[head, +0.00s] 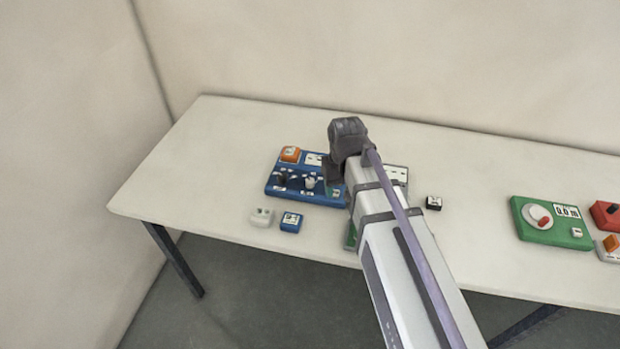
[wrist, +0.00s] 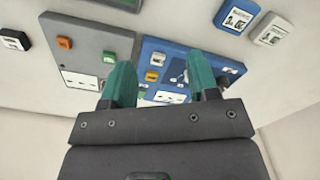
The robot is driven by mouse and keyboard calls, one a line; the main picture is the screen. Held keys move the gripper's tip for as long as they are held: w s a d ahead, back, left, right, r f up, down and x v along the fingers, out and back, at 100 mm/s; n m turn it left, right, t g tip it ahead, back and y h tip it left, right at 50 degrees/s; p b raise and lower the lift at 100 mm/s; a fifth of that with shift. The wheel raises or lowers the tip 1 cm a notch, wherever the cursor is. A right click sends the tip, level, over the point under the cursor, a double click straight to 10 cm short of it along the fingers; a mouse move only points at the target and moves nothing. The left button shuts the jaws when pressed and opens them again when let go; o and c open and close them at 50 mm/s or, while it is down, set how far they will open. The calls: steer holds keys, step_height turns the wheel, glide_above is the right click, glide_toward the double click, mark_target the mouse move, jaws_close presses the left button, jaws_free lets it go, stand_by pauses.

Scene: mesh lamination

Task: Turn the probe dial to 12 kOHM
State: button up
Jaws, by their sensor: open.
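My gripper (wrist: 162,78) is open, with its two teal fingers apart and nothing visible between them. It is over the blue panel (wrist: 219,61) and the grey panel beside it. In the head view, the blue panel (head: 284,191) carries a dark knob (head: 281,178), a pale knob (head: 310,183) and an orange-topped block (head: 290,154). My arm hides its right part and my fingertips. No kOHM marking is legible, so I cannot tell which knob is the probe dial or its setting.
The grey panel (wrist: 92,40) has a small orange block. A white block (head: 262,216) and a blue block (head: 291,222) lie in front of the blue panel. A black block (head: 433,202) and a green device (head: 530,229) with a round dial stand right. The table between them is clear.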

mark_target(310, 180)
steer(key=w+a+n, duration=0.5)
steer(key=w+a, duration=0.3)
steer(key=w, duration=0.6)
steer(key=shift+n, duration=0.4)
steer(key=f+b, duration=0.7)
steer(key=s+f+b, duration=0.1)
steer(key=f+b, duration=0.3)
steer(key=shift+d, duration=0.2)
steer(key=shift+r, duration=0.15)
steer(key=c, duration=0.9)
